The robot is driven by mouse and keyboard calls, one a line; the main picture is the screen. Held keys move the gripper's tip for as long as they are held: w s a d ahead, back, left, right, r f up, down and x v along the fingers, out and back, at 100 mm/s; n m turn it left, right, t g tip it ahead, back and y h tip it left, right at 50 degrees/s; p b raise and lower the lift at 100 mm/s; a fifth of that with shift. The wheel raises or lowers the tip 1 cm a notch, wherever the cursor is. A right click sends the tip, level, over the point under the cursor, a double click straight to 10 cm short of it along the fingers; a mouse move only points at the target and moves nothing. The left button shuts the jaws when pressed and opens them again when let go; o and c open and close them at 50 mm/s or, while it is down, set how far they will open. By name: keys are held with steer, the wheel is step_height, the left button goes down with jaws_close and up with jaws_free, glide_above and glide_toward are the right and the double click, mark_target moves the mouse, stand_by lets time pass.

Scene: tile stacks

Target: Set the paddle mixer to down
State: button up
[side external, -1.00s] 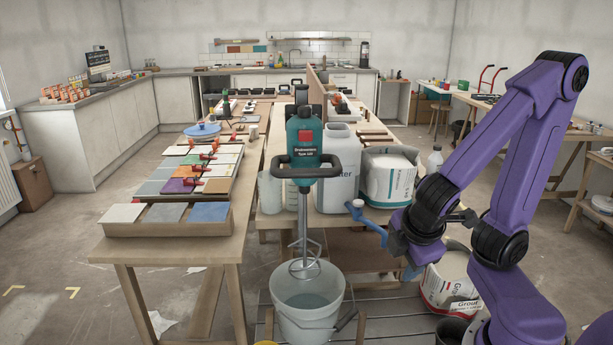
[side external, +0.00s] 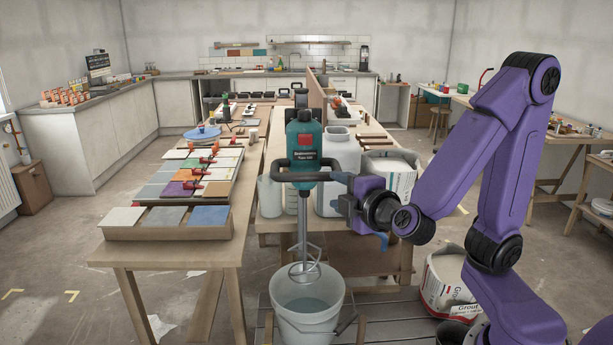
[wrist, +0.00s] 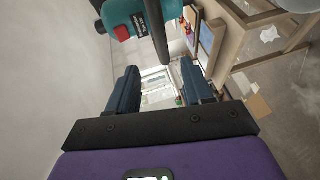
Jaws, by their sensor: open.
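The paddle mixer (side external: 304,147) has a teal body, a red button and a dark looped handle (side external: 318,177). It stands upright on its holder, and its metal paddle (side external: 304,270) hangs at about the rim of a pale bucket (side external: 308,325) with liquid in it. My gripper (side external: 345,189) is at the right side of the handle. In the wrist view, the teal body (wrist: 123,14) and a dark handle bar (wrist: 157,30) show ahead of my gripper (wrist: 160,85). Its jaws are apart with nothing held. Whether the bar lies between the fingertips I cannot tell.
A white container (side external: 338,155) and an open white bag (side external: 390,175) stand on the bench behind. The tile table (side external: 240,228) is at left. A grout bag (side external: 440,285) sits low at right.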

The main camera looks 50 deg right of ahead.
mark_target(306, 176)
steer(key=shift+x, duration=8)
steer(key=shift+f, duration=0.1)
jaws_close()
